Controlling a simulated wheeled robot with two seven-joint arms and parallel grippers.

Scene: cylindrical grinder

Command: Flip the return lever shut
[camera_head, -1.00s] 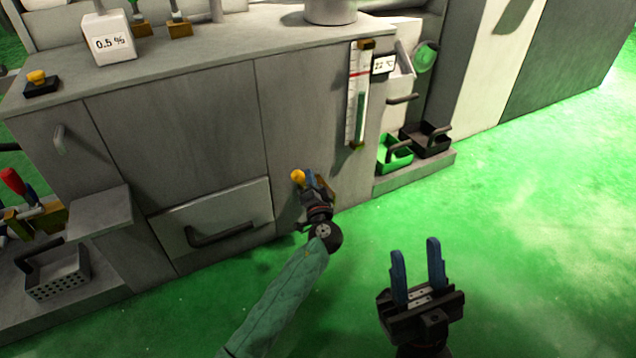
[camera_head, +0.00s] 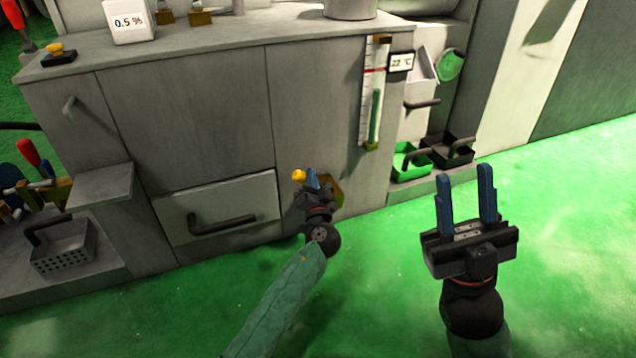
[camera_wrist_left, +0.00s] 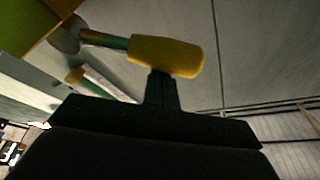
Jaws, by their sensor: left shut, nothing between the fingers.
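The return lever's yellow grip (camera_head: 299,175) shows low on the grey machine front, with a brass-coloured mount (camera_head: 332,190) partly hidden behind my left gripper. In the left wrist view the yellow grip (camera_wrist_left: 168,56) sits on a short rod that runs left to a round pivot. My left gripper (camera_head: 311,177) is shut and empty, right beside the grip. In the wrist view its fingertips (camera_wrist_left: 161,78) are just below the grip; I cannot tell whether they touch it. My right gripper (camera_head: 465,178) is open and empty, pointing up over the green floor.
A drawer with a dark handle (camera_head: 222,225) is left of the lever. A gauge tube (camera_head: 372,95) hangs above and right. Green (camera_head: 411,160) and black (camera_head: 450,150) trays stand on a low ledge at right. A perforated basket (camera_head: 62,248) stands at left. The floor is open.

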